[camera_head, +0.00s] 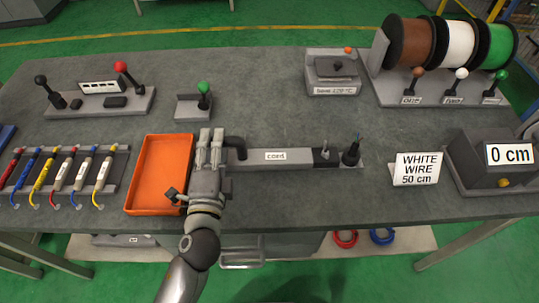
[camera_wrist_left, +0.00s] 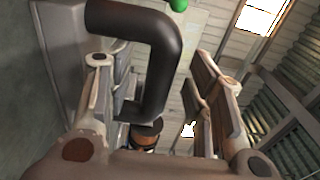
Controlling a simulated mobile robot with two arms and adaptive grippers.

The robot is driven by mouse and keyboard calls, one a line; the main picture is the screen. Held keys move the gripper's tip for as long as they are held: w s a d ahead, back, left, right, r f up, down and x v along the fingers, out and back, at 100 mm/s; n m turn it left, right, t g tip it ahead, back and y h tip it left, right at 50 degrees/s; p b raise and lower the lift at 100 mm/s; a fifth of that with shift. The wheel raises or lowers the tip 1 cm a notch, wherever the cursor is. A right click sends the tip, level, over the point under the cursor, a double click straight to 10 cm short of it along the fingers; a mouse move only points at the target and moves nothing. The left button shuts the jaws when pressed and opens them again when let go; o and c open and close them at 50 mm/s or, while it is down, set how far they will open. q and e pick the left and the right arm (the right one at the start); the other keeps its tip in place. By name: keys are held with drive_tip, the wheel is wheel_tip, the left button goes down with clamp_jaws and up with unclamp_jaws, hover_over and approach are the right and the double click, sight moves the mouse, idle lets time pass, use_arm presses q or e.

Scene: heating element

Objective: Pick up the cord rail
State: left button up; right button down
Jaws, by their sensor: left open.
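The cord rail (camera_head: 300,158) is a long grey bar labelled "CORDS" lying on the workbench. A dark bent piece (camera_head: 236,146) stands at its left end, and a small black post (camera_head: 351,152) stands at its right end. My right gripper is not in view.
The orange tray (camera_head: 156,181) looks empty. Colored-handled tools (camera_head: 62,174) lie in a rack at left. A green-knob lever (camera_head: 203,95) stands behind my gripper. A "WHITE WIRE 50 cm" sign (camera_head: 417,168) and a "0 cm" box (camera_head: 490,160) are at right. Wire spools (camera_head: 455,42) stand at back right.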

use_arm(q)
drive_tip(key=shift+w, duration=0.15)
drive_tip(key=shift+c, duration=0.5)
clamp_jaws()
drive_tip(key=shift+r, duration=0.1)
